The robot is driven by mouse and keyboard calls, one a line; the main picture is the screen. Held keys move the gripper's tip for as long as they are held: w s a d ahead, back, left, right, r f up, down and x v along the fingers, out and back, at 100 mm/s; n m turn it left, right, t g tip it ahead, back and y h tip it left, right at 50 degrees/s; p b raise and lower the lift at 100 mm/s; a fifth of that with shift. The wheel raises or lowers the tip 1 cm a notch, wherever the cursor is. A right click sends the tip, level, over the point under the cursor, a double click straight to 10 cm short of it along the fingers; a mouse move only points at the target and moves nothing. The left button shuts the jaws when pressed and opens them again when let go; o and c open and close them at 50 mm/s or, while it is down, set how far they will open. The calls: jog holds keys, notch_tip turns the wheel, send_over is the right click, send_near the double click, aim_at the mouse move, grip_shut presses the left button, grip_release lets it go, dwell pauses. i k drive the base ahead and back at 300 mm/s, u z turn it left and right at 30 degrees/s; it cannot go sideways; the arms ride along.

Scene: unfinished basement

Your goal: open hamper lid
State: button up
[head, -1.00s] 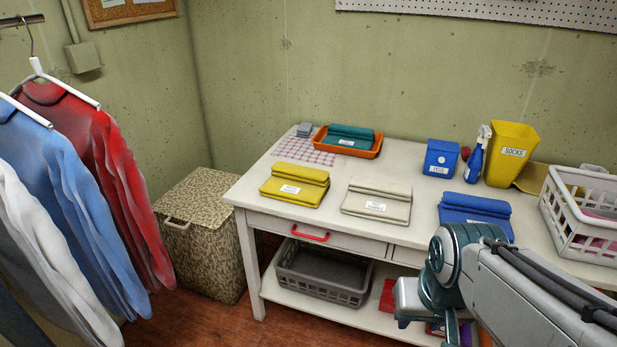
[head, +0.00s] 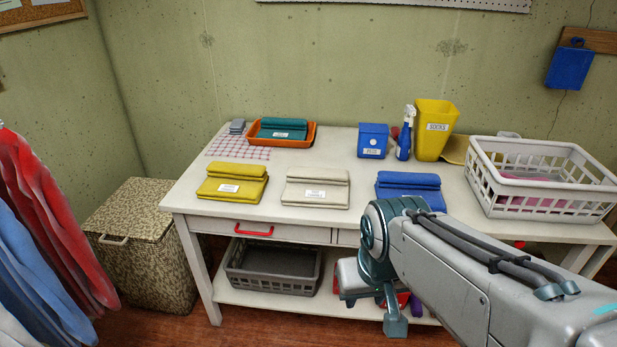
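The hamper (head: 145,262) is a tan and brown mottled box on the floor at the left, between the hanging clothes and the table. Its lid (head: 132,208) is shut, and a pale handle (head: 113,240) shows on its front near the top. My gripper (head: 395,322) hangs at the end of my arm at the lower right, in front of the table and well to the right of the hamper. Its fingers are small and partly hidden by my arm, so I cannot tell whether they are open.
The white table (head: 262,220) holds folded cloths, an orange tray (head: 309,135), a yellow bin (head: 436,130) and a white basket (head: 545,180). A red-handled drawer (head: 254,230) and a grey basket (head: 272,272) are below. Hanging clothes (head: 50,215) stand left of the hamper.

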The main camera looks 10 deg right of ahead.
aim_at(132, 212)
jog(key=u, duration=1.4)
jog(key=i, duration=1)
jog(key=u, duration=0.45)
